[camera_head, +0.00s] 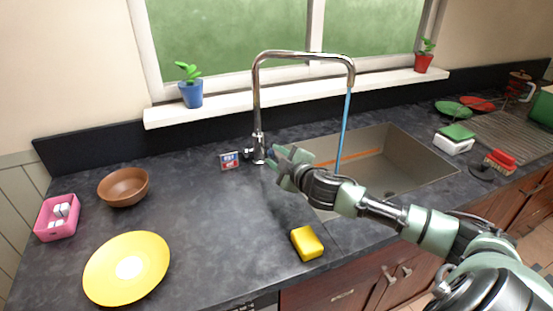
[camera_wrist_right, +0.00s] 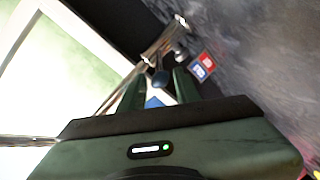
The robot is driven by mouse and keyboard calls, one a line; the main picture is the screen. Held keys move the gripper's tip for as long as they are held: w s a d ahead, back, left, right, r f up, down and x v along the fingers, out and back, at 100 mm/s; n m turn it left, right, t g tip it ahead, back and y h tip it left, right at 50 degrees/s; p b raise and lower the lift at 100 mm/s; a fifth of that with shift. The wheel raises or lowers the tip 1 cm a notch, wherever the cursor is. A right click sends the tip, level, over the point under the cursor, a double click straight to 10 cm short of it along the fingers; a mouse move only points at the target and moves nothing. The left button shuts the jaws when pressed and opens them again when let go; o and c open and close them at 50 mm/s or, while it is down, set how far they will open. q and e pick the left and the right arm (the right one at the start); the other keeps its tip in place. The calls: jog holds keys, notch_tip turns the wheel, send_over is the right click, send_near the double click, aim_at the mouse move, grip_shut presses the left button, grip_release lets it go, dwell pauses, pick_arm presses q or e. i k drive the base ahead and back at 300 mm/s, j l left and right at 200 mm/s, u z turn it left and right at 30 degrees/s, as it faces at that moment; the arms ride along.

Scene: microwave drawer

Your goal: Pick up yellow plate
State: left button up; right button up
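The yellow plate (camera_head: 127,268) lies flat on the dark counter at the lower left of the head view, with a pale round centre. My right gripper (camera_head: 280,156) is far from it, beside the base of the chrome faucet (camera_head: 257,105). In the right wrist view its two fingers (camera_wrist_right: 158,88) stand apart. The faucet handle shows between and beyond them; I cannot tell whether they touch it. My left gripper is not in view.
A brown bowl (camera_head: 123,187) and a pink container (camera_head: 57,217) stand behind the plate. A yellow sponge (camera_head: 307,243) lies near the front edge. Blue water (camera_head: 344,130) runs into the sink (camera_head: 412,160). A small red-and-blue box (camera_head: 229,160) stands near the faucet. The counter's middle is clear.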

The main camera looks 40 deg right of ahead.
aim_at(101, 283)
jog(key=k+j, duration=0.1)
jog(key=k, duration=0.65)
jog(key=k+j, duration=0.15)
jog(key=k, duration=0.6)
